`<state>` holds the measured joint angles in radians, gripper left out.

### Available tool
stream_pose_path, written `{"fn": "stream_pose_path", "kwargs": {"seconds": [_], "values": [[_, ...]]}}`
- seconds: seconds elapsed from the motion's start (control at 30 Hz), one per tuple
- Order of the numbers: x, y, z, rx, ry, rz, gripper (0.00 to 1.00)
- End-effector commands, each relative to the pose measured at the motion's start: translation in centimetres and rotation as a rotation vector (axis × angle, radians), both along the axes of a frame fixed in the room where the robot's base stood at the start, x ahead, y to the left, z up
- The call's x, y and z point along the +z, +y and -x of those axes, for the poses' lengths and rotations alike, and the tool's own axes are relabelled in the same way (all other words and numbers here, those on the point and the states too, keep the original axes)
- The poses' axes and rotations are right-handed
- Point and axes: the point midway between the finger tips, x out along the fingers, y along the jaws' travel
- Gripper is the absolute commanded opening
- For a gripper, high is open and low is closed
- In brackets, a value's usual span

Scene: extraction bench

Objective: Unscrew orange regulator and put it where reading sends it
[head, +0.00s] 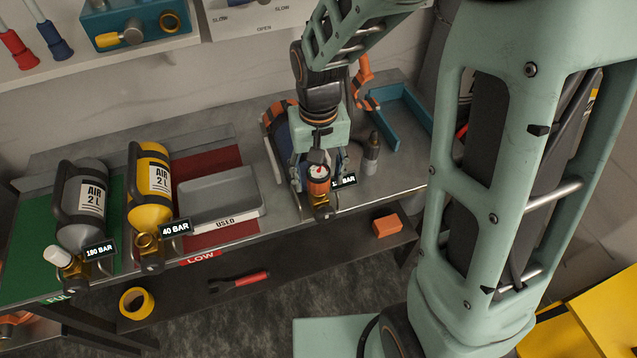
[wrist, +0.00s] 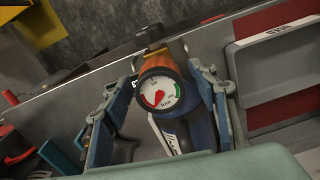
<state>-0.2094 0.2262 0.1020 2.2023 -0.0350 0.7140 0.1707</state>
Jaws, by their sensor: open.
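The orange regulator (head: 318,186) with a round white gauge sits at the valve end of a blue cylinder (head: 288,125), which is largely hidden behind my arm. My gripper (head: 318,178) is over the regulator, fingers apart on either side of it. In the wrist view the regulator (wrist: 165,68) lies between the open fingers with visible gaps. The gauge (wrist: 159,92) has a red part at lower left and a green part at right; its red needle seems to point to the lower left, its numbers too small to read. The cylinder's BAR tag (head: 346,181) is partly hidden.
A grey tray marked USED (head: 222,222) stands on the red LOW zone (head: 205,165) beside a yellow cylinder (head: 150,185) tagged 40 BAR. A grey cylinder (head: 82,205) tagged 180 BAR lies on the green zone (head: 30,225).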

Motion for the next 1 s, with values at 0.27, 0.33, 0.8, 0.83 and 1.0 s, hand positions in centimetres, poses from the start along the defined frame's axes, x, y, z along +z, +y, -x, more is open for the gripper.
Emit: {"fn": "stream_pose_path", "kwargs": {"seconds": [0.27,0.33,0.8,0.83,1.0], "values": [[-0.08,0.05,0.03,-0.337,0.001,0.0,0.54],[-0.05,0.04,0.03,-0.42,0.0,0.0,0.54],[0.01,0.0,0.01,-0.675,0.0,0.0,0.54],[0.01,0.0,0.01,-0.675,0.0,0.0,0.54],[0.0,0.0,0.02,-0.674,0.0,0.0,0.36]]}}
